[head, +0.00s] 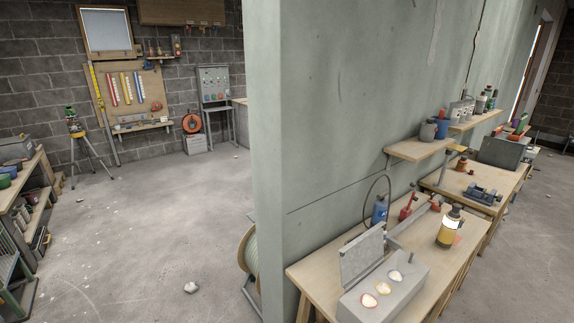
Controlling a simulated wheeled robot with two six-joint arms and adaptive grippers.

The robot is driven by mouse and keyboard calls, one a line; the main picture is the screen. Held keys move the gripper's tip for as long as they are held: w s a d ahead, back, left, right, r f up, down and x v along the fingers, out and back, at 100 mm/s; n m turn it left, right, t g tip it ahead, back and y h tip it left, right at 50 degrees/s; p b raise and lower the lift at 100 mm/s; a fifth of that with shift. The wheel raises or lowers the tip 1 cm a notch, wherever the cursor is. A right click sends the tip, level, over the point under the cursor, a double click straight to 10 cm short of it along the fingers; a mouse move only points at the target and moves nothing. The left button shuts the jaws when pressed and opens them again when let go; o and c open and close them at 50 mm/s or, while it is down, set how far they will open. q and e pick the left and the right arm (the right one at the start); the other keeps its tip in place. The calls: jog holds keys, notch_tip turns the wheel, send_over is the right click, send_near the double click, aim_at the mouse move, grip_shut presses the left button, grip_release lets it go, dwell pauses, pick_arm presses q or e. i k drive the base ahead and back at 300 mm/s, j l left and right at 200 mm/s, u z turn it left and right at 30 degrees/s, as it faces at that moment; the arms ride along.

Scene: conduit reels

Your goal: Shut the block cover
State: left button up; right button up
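A grey block (407,284) lies on the wooden bench (312,272) at the lower right. Its top has a row of three round openings, pale inside, with red, yellow and dark rims. A flat grey cover (361,257) stands raised along the block's left rear edge, open and tilted up. I cannot make out its hinge. Neither of my grippers shows in the head view.
A green-grey wall (350,120) runs behind the bench. A cable reel (248,255) stands left of it. The floor at left is mostly clear.

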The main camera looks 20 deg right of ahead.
aim_at(359, 252)
jog(key=i+j+z, duration=0.1)
jog(key=i+z, duration=0.15)
jog(key=z, duration=0.2)
jog(key=i+j+z, duration=0.2)
jog(key=z, duration=0.25)
jog(key=i+j+z, duration=0.25)
jog(key=z, duration=0.2)
jog(key=i+j+z, duration=0.15)
jog(key=j+z, duration=0.35)
jog(key=i+j+z, duration=0.1)
jog(key=j+z, duration=0.15)
jog(key=z, duration=0.2)
jog(key=j+z, duration=0.9)
